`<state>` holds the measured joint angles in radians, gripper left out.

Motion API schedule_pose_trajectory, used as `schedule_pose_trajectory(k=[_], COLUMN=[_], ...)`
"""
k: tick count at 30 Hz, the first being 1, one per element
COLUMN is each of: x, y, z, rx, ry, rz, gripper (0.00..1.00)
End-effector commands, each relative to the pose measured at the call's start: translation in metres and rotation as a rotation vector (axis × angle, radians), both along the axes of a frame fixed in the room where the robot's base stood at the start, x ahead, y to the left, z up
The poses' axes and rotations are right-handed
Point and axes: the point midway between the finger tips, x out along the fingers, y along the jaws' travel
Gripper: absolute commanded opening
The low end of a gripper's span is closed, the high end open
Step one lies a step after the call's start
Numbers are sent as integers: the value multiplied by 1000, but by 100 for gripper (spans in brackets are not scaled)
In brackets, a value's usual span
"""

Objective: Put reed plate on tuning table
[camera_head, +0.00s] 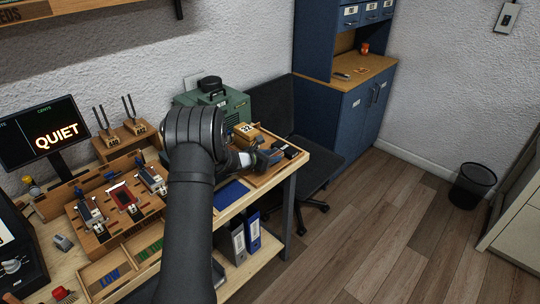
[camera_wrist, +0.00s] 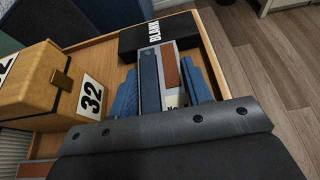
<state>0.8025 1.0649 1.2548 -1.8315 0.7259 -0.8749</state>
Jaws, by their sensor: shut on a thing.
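The reed plate (camera_wrist: 150,78), a grey-framed slab with a blue strip and a brown strip, stands between the blue fingers of my gripper (camera_wrist: 163,88) in the wrist view. My gripper is shut on it, low over a wooden tray (camera_wrist: 92,48). Whether the plate touches the tray is hard to tell. In the camera_head view my gripper (camera_head: 268,158) is over the tray at the bench's right end, and the plate is not clear there. A wooden fixture board (camera_head: 93,232) with several small devices lies left of my arm; I cannot tell whether it is the tuning table.
A wooden box marked 32 (camera_wrist: 40,85) stands left of the plate. A black block marked BLANK (camera_wrist: 158,33) lies just behind it. A green case (camera_head: 236,104) stands at the back. A screen reading QUIET (camera_head: 42,133) is at left. Open floor lies right of the bench.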

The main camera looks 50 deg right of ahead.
Motion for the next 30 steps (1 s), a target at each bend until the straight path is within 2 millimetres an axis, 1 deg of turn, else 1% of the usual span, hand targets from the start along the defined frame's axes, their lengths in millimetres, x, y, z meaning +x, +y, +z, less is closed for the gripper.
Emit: schedule_pose_trajectory(k=[6, 16, 17, 18, 20, 21, 30], x=[0, 0, 0, 0, 0, 0, 0], y=[0, 0, 0, 0, 0, 0, 2], z=[0, -6, -5, -5, -5, -5, -5], rx=[-1, -1, -1, -1, -1, -1, 0], ry=[0, 1, 0, 0, 0, 0, 1], rz=[0, 0, 0, 0, 0, 0, 0], gripper=[16, 16, 49, 57, 69, 70, 70])
